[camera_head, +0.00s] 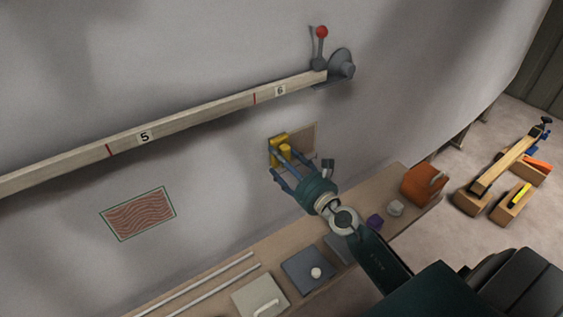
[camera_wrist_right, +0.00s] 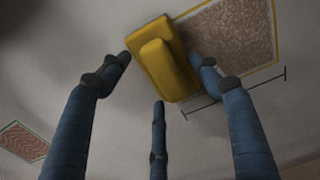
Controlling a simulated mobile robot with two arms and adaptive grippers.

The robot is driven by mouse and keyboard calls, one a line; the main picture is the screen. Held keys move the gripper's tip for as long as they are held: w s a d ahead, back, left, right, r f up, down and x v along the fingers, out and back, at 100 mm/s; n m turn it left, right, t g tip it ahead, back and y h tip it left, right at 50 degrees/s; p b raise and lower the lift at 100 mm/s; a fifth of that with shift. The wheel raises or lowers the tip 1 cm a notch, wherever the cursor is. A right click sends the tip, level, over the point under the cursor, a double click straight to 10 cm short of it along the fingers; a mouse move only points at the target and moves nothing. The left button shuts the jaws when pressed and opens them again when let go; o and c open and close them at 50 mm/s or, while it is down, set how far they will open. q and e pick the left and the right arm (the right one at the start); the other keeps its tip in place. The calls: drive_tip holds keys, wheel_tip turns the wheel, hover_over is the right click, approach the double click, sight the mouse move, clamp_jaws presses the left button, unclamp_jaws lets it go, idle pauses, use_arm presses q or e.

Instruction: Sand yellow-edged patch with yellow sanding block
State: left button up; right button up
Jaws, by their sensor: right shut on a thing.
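The yellow sanding block (camera_head: 277,153) is in my right gripper (camera_head: 284,168), which is shut on it. The block lies at or close against the hull wall, at the left end of the yellow-edged patch (camera_head: 306,138). In the right wrist view the block (camera_wrist_right: 155,62) sits between my blue fingers (camera_wrist_right: 160,80) and covers the patch's left edge. The rest of the patch (camera_wrist_right: 237,40) shows brown and rough inside its yellow border. Whether the block presses on the wall cannot be told. My left gripper is not in view.
A green-edged patch (camera_head: 138,213) with wavy lines is on the wall at left. A numbered wooden batten (camera_head: 190,120) crosses above. Timber pieces (camera_head: 511,160) lie on the floor at right.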

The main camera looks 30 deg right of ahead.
drive_tip(key=d+b, duration=0.1)
drive_tip(key=d, duration=0.1)
drive_tip(key=d+b, duration=0.1)
drive_tip(key=d, duration=0.2)
drive_tip(key=d+b, duration=0.2)
drive_tip(key=shift+w+d+f, duration=0.15)
drive_tip(key=shift+w+d, duration=0.1)
drive_tip(key=shift+w, duration=0.05)
drive_tip(key=shift+d, duration=0.65)
drive_tip(key=shift+w+d+b, duration=0.1)
drive_tip(key=shift+d+b, duration=0.65)
drive_tip(key=shift+b, duration=0.15)
drive_tip(key=shift+d+b, duration=0.35)
drive_tip(key=shift+d, duration=0.35)
drive_tip(key=shift+w+d+b, duration=0.1)
drive_tip(key=shift+d+b, duration=0.6)
drive_tip(key=shift+d, duration=0.05)
drive_tip(key=shift+d+b, duration=0.4)
drive_tip(key=shift+d, duration=0.25)
drive_tip(key=o, duration=0.5)
drive_tip(key=c, duration=0.5)
